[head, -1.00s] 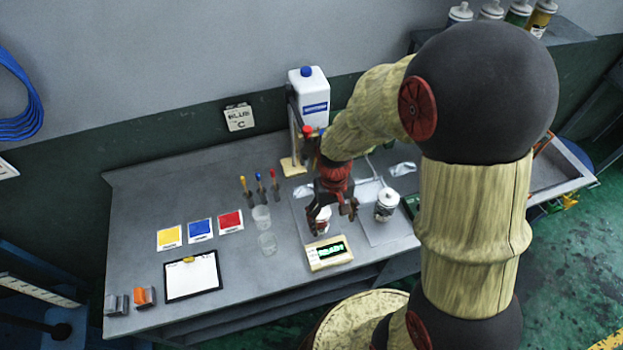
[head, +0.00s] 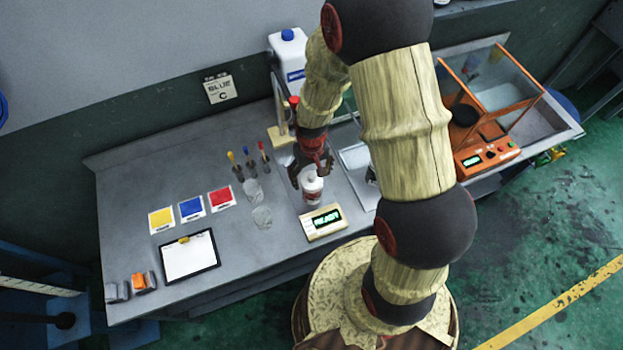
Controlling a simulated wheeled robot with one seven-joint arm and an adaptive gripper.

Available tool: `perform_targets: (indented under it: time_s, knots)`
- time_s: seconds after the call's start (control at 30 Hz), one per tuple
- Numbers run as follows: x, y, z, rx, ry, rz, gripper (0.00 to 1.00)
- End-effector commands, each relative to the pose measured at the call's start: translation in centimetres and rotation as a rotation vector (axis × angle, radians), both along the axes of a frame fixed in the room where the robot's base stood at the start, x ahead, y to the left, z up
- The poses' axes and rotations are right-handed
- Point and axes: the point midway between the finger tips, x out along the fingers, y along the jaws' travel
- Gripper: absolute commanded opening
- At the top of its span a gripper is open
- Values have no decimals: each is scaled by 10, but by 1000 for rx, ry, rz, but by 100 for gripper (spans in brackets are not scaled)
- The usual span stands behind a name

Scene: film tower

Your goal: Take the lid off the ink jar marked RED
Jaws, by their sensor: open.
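A white jar (head: 312,190) with a small reddish mark stands upright on the bench behind the small display unit. The writing on it is too small to read, and I cannot make out where its lid begins. My gripper (head: 311,177) is open at the top of this jar, with a dark finger on its left and another at its upper right. I cannot tell whether the fingers touch it. My arm hides part of the bench to the right.
The display unit (head: 322,222) stands just in front of the jar. Clear beakers (head: 262,217), colour cards (head: 191,208) and a clipboard (head: 189,256) lie left. A white canister (head: 289,57) stands behind. An orange machine (head: 485,155) is at right. The bench's left rear is clear.

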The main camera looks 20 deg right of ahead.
Motion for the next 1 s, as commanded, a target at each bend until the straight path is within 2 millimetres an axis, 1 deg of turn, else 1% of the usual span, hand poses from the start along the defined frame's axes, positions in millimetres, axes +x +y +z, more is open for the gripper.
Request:
perform_targets:
  time_s: [0.03, 0.1, 0.37, 1.0]
  knots:
    - [-1, 0, -5, 0, 2, 0, 75]
    - [0, 0, -9, 0, 1, 0, 75]
    - [0, 0, -11, 0, 0, 0, 75]
    - [0, 0, -10, 0, 0, 0, 39]
